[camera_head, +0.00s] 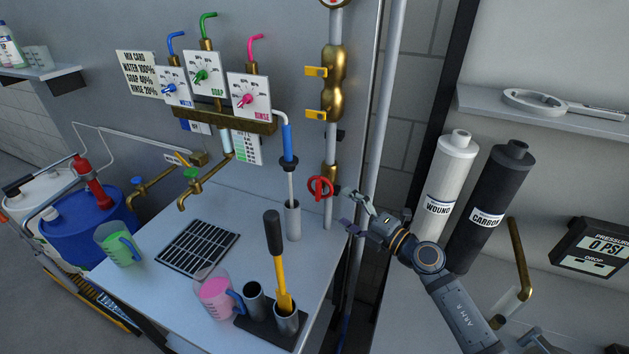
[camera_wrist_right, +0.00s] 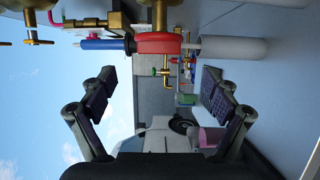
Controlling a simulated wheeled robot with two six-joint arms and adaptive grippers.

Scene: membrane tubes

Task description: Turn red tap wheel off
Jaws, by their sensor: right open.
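The red tap wheel (camera_head: 320,188) sits on the vertical pipe above the counter's right edge in the head view. In the right wrist view the red tap wheel (camera_wrist_right: 158,43) is edge-on, ahead of the finger gap. My right gripper (camera_head: 357,213) reaches in from the right, just right of the wheel. It is open, and its fingers (camera_wrist_right: 158,95) stand wide apart with nothing between them. The wheel seems to lie beyond the fingertips; I cannot tell whether they touch. My left gripper is in neither view.
A grey upright pole (camera_head: 378,150) stands close behind my right gripper. White (camera_head: 447,175) and black (camera_head: 490,205) filter cartridges stand at right.

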